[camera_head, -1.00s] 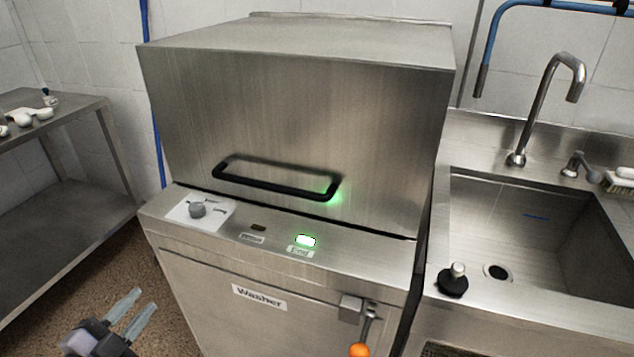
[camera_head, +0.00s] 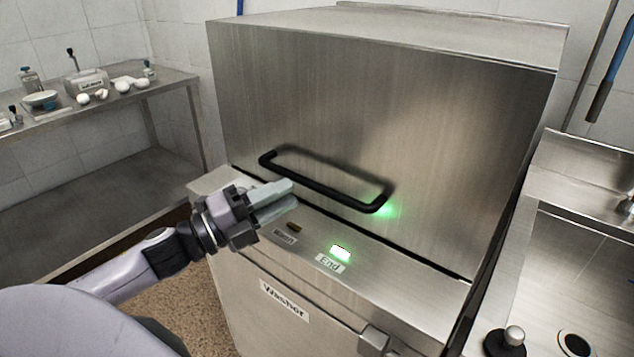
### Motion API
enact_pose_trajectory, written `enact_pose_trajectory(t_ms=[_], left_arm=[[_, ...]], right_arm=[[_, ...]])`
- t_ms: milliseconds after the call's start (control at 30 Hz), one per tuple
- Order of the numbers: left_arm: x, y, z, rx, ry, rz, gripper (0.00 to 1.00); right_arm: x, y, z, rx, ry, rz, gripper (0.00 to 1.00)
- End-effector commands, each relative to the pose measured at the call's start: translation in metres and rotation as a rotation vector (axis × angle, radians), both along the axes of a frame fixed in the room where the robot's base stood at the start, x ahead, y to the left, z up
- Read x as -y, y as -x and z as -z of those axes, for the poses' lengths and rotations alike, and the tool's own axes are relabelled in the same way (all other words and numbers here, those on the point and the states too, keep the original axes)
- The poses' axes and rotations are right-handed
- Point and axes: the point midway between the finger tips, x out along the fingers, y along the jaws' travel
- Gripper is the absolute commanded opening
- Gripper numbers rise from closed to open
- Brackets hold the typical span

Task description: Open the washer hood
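The washer hood (camera_head: 400,100) is a large stainless steel box, down on the washer body (camera_head: 330,310). A black bar handle (camera_head: 325,188) runs across the lower front of the hood. My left gripper (camera_head: 283,196) is in front of the panel, just below and in front of the handle's left part. Its two pale fingers point right toward the handle and look close together, with little gap seen between them. Nothing shows between them, and I cannot tell whether they touch the handle. The gripper hides the panel's left part. My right gripper is not in view.
A green-lit button (camera_head: 340,252) with a label glows on the panel. A sink (camera_head: 590,260) with a black stopper (camera_head: 505,342) is at the right. A steel shelf (camera_head: 90,105) with dishes and bottles stands at the left.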

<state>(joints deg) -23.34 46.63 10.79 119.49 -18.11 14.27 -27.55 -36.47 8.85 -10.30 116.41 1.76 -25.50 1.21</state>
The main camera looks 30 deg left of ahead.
Motion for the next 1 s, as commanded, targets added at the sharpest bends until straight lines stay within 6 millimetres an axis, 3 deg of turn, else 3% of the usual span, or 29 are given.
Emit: enact_pose_trajectory(t_ms=[500, 1000], left_arm=[[0.023, -0.045, -0.010, 0.000, 0.002, -0.001, 0.27], [0.027, -0.052, -0.011, -0.002, 0.001, -0.001, 0.27]], right_arm=[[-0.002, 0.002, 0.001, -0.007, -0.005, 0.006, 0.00], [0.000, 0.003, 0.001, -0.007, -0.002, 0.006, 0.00]])
